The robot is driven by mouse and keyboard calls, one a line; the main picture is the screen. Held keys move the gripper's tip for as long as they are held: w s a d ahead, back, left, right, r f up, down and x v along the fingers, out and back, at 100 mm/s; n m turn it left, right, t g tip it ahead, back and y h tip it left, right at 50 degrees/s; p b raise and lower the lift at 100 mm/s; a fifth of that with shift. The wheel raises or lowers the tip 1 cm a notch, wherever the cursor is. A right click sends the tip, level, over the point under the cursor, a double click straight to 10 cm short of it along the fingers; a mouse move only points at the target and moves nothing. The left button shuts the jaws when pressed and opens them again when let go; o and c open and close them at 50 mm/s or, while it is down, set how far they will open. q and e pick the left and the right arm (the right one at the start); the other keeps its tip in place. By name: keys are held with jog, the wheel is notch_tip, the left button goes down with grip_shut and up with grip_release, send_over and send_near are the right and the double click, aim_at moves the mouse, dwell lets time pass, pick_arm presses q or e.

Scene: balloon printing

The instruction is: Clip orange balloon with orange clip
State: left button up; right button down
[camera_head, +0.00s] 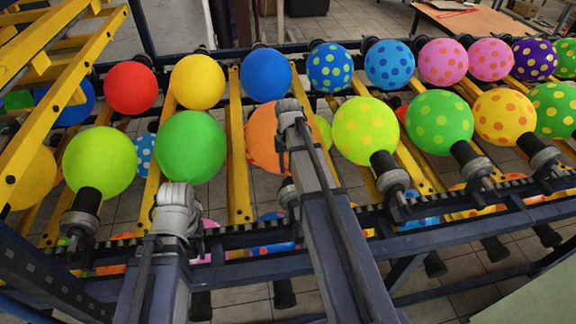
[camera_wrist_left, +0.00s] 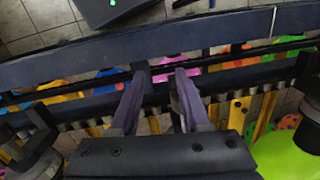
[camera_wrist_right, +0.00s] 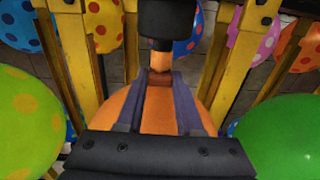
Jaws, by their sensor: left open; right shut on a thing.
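The orange balloon (camera_head: 262,138) sits in the middle of the near row, partly hidden behind my right arm. My right gripper (camera_head: 289,112) is in front of it. In the right wrist view the right gripper (camera_wrist_right: 163,74) is shut on a small orange-brown piece (camera_wrist_right: 160,62) at the neck end, just below a black nozzle (camera_wrist_right: 168,20). I cannot tell whether this piece is the orange clip or the balloon's neck. The balloon also shows behind the fingers in the right wrist view (camera_wrist_right: 160,112). My left gripper (camera_wrist_left: 160,78) is open and empty above the dark rail.
A green balloon (camera_head: 190,146) is left of the orange one; a yellow-green dotted balloon (camera_head: 365,131) is right of it. Yellow bars (camera_head: 240,150) and blue rails (camera_head: 250,238) frame the rack. Black nozzles (camera_head: 80,212) stick out along the near rail.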

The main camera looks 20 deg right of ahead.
jog(key=shift+f, duration=0.15)
jog(key=shift+c, duration=2.4)
grip_release()
notch_tip(320, 180, up, 9)
jog(key=p, duration=0.9)
